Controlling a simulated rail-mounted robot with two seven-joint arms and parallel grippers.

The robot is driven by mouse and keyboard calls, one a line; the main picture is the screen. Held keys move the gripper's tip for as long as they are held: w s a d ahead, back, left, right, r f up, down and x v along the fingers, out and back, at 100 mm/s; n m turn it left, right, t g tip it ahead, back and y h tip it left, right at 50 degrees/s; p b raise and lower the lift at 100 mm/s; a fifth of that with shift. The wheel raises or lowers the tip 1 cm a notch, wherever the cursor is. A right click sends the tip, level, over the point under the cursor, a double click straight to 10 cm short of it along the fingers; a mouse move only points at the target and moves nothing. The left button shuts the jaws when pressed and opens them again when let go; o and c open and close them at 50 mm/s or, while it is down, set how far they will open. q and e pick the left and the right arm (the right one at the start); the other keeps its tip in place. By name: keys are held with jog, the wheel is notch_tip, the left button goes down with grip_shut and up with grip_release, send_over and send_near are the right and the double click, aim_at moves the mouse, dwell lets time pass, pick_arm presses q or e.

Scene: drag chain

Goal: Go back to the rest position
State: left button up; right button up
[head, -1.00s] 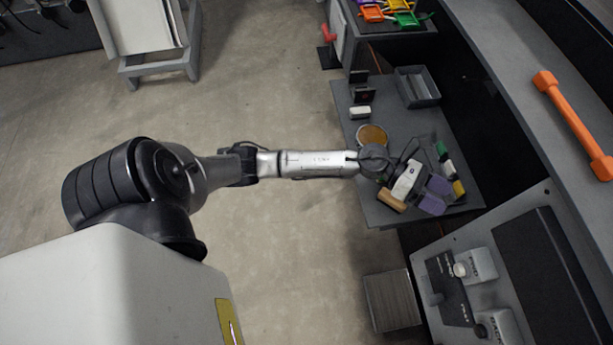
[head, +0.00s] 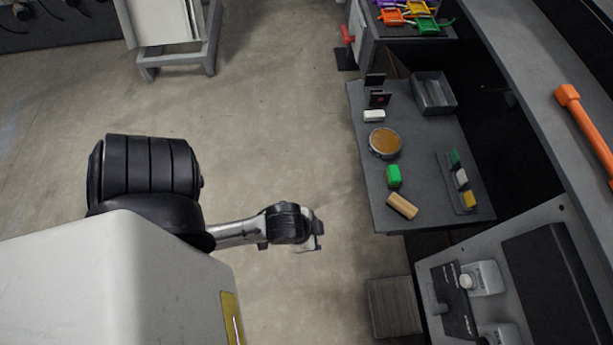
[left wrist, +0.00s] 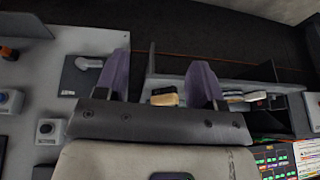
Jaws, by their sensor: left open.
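My left arm's gripper end (head: 312,238) is drawn back over the bare floor, left of the grey work table (head: 425,205) and apart from it. Its fingers are hard to make out in the head view. In the left wrist view, the two purple fingers of my left gripper (left wrist: 160,78) stand wide apart with nothing held between them. A tan block (left wrist: 164,97) shows beyond the gap. My right gripper is not in view.
The table holds a round amber-topped tin (head: 384,142), a green block (head: 394,176), a wooden block (head: 402,206), a rack of coloured blocks (head: 459,184) and a grey bin (head: 434,92). A control panel (head: 490,285) stands at lower right. Open floor lies left of the table.

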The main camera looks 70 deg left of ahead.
pick_arm(q)
jog(key=shift+s+d+g, duration=0.2)
jog(key=shift+s+g, duration=0.1)
jog(key=shift+s, duration=0.45)
notch_tip(320, 180, up, 31)
jog(key=p, duration=3.1)
